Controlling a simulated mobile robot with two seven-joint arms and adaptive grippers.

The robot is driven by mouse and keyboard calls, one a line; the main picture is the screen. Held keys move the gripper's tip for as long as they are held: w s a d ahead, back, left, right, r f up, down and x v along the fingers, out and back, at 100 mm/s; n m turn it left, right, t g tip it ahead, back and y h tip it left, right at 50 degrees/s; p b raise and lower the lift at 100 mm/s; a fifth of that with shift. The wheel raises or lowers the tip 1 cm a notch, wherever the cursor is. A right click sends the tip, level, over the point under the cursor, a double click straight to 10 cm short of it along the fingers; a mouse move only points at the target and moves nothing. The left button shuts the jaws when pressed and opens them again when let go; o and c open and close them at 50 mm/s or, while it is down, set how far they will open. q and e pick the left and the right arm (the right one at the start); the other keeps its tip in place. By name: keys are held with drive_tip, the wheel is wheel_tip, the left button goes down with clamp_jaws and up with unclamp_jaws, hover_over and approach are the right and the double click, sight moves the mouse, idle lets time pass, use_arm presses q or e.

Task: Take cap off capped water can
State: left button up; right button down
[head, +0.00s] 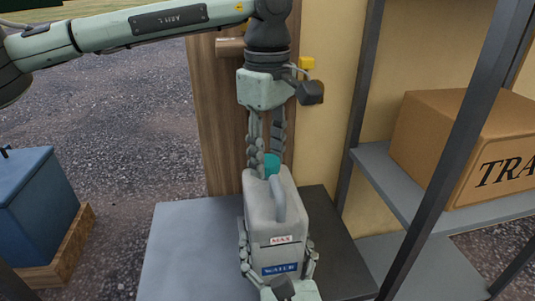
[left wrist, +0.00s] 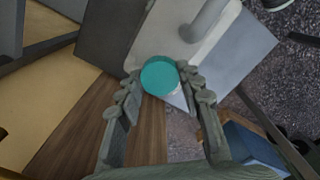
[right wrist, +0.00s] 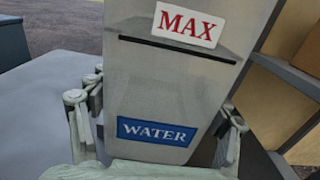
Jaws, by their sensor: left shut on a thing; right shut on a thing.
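The grey water can (head: 272,220) stands upright on a grey surface, with a MAX label and a blue WATER label on its front and a handle on top. Its teal cap (head: 271,164) is at the far top edge of the can; the left wrist view shows the cap's round top (left wrist: 160,75). I cannot tell whether it is still seated. My left gripper (head: 266,152) points down from above, shut on the cap. My right gripper (head: 278,252) is shut on the can's lower body from the front, one finger on each side (right wrist: 160,105).
The grey tabletop (head: 185,245) is bare left of the can. A wooden post (head: 222,130) stands behind. At right, a metal shelf (head: 385,185) holds a cardboard box (head: 440,140). A blue box (head: 35,210) stands at far left.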

use_arm(q)
drive_tip(key=n, duration=0.7)
drive_tip(key=shift+n, duration=0.4)
drive_tip(key=n, duration=1.4)
drive_tip(key=shift+r+n, duration=0.1)
drive_tip(key=shift+n, duration=0.3)
drive_tip(key=n, duration=0.7)
drive_tip(key=shift+r, duration=0.25)
drive_tip(key=shift+r, duration=0.85)
